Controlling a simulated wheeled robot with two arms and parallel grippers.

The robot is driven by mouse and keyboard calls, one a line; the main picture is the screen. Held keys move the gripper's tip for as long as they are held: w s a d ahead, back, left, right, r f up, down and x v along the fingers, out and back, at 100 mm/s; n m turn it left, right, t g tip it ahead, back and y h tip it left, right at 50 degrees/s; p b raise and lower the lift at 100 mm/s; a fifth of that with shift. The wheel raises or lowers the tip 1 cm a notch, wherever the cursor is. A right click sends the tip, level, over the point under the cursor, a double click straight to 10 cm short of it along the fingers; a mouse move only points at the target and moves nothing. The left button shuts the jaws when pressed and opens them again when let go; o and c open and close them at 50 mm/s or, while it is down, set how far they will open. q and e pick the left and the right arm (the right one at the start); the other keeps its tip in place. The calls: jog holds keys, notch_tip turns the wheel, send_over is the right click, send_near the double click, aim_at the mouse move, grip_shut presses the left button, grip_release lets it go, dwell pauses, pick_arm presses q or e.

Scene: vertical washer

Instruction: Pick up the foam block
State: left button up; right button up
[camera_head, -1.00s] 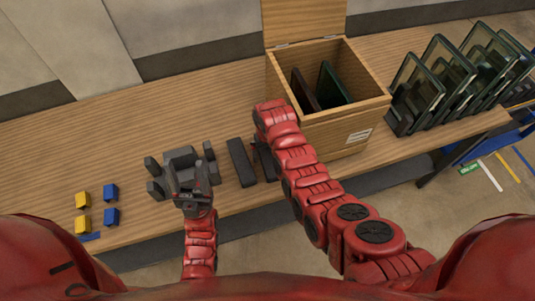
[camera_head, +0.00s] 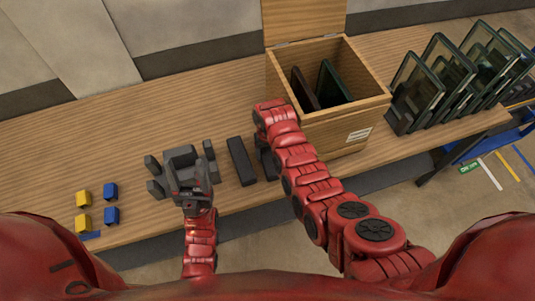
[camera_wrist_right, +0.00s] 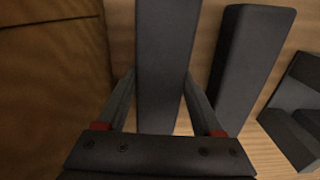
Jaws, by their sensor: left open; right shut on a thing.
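In the right wrist view a long dark grey foam block (camera_wrist_right: 166,55) stands between the two fingers of my right gripper (camera_wrist_right: 160,85), which is shut on it. In the head view my red right forearm hides most of that block and the gripper. A second, similar dark block (camera_head: 241,161) lies just left of it on the table and also shows in the right wrist view (camera_wrist_right: 250,60). My left gripper (camera_head: 186,172) is open, further left, low over the table among dark grey pieces; where gripper ends and pieces begin is hard to tell.
The wooden table (camera_head: 130,125) is clear behind the blocks. An open wooden box (camera_head: 345,125) with dark panels inside stands close to my right arm. Several glass-like panels (camera_head: 435,85) stand at the right. Small yellow (camera_head: 82,199) and blue (camera_head: 111,190) blocks lie at the left.

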aim_at(267, 152)
jog(key=shift+r, duration=0.15)
jog(key=shift+r+b, duration=0.45)
jog(key=shift+r, duration=0.1)
notch_tip(267, 152, up, 6)
jog(key=shift+w+f+b, duration=0.1)
jog(key=shift+f+b, duration=0.05)
jog(key=shift+b, duration=0.8)
notch_tip(267, 152, up, 2)
jog(key=shift+r+p, duration=0.1)
jog(key=shift+p, duration=0.8)
jog(key=shift+r+p, duration=0.35)
jog(key=shift+r, duration=0.1)
jog(key=shift+f, duration=0.1)
jog(key=shift+s, duration=0.2)
